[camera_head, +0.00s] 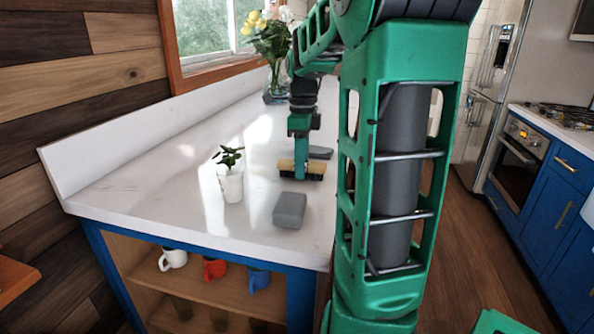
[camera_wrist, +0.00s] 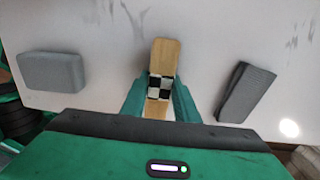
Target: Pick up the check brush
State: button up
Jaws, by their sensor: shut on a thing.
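The check brush (camera_wrist: 163,62) has a pale wooden back with a black and white checked band across its middle. In the head view the brush (camera_head: 314,168) shows its wooden top and dark bristles at the countertop. My gripper (camera_wrist: 160,101) is shut on the brush at its checked middle, one finger on each side. In the head view my gripper (camera_head: 301,166) reaches down onto the brush from above. I cannot tell whether the bristles touch the counter. The fingers hide part of the brush's sides.
A grey block (camera_head: 289,210) lies in front of the brush, and a darker grey block (camera_head: 320,152) lies behind it. A potted plant (camera_head: 231,183) stands to the left. A flower vase (camera_head: 275,78) stands by the window. The white countertop (camera_head: 150,190) is clear at left.

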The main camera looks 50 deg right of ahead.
jog(key=shift+r, duration=0.15)
jog(key=shift+r, duration=0.6)
notch_tip(320, 180, up, 3)
jog(key=shift+f, duration=0.1)
jog(key=s+a+r, duration=0.4)
jog(key=a+r, duration=0.2)
jog(key=a, duration=0.4)
jog(key=shift+s+a+r, duration=0.3)
jog(key=shift+a+r, duration=0.05)
jog(key=shift+o, duration=1.2)
jog(key=shift+c, duration=0.4)
